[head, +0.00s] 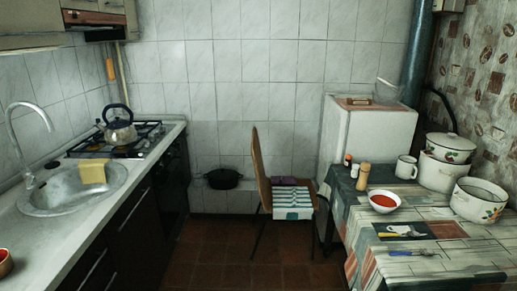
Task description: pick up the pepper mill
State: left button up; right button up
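The pepper mill (363,177) looks like a light wooden, upright cylinder with a narrower neck. It stands on the table at the right, near the table's far left corner. Two small shakers stand just left of and behind it, one with a red cap (348,160) and one with a dark top (354,171). A white bowl of red soup or sauce (384,201) is in front of it to the right. Neither of my grippers shows in the head view.
The table (420,272) also holds a white mug (406,167), enamel pots (480,200) and cutlery (412,253). A counter with a sink (45,200) runs along the left. The tiled floor (225,262) between is clear.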

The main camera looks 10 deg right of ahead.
aim_at(361, 185)
jog(key=i+z, duration=0.15)
jog(key=i, duration=0.3)
jog(key=i+j+z, duration=0.15)
jog(key=i, duration=0.3)
jog(key=i+j+z, duration=0.15)
jog(key=i, duration=0.3)
jog(key=i+j+z, duration=0.15)
jog(key=i, duration=0.3)
